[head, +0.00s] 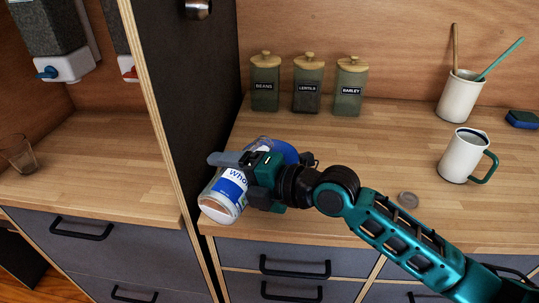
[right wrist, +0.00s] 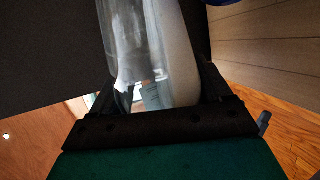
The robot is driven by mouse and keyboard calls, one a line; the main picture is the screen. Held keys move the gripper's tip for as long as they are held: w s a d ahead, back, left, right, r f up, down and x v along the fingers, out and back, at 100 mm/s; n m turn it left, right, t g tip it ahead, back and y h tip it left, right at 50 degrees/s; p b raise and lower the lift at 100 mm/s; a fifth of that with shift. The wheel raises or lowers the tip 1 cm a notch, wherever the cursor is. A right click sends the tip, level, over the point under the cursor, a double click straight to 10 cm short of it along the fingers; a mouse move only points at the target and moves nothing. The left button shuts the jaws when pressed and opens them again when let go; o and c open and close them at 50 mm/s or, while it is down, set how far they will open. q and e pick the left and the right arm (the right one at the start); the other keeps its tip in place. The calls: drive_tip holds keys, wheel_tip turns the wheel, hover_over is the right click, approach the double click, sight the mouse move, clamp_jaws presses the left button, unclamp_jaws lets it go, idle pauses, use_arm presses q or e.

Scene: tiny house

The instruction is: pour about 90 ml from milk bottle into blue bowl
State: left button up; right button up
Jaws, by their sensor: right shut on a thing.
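My right gripper (head: 238,165) is shut on the milk bottle (head: 230,187), a clear bottle with a blue and white label. The bottle is held tilted, its lower left end hanging by the counter's front left corner. In the right wrist view the bottle (right wrist: 135,45) shows clear glass on one side and white milk along the other. A blue bowl (head: 285,149) shows in part behind the gripper, with most of it hidden. The bottle's mouth is hidden, and I cannot tell whether milk is flowing. My left gripper is not in view.
Three labelled canisters (head: 307,84) stand at the back. A white mug (head: 462,158), a utensil cup (head: 459,97) and a sponge (head: 522,119) are at the right. A small grey disc (head: 408,199) lies near my arm. A dark tall panel (head: 195,90) rises left of the bottle.

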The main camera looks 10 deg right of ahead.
drive_tip(key=shift+a+r, duration=0.1)
drive_tip(key=shift+r, duration=0.1)
idle(0.3)
drive_tip(key=f, duration=0.1)
drive_tip(key=f+n+b, duration=0.1)
drive_tip(key=s+f+n+t+b, duration=0.1)
drive_tip(key=shift+s+a+f, duration=0.1)
drive_tip(key=shift+a+f, duration=0.2)
drive_tip(key=shift+r+n+h, duration=0.25)
drive_tip(key=shift+n+h, duration=0.05)
drive_tip(key=shift+n, duration=0.2)
drive_tip(key=shift+w+d+r+n+t, duration=0.1)
drive_tip(key=shift+w+r+n+t, duration=0.1)
drive_tip(key=shift+n+t, duration=0.2)
idle(1.0)
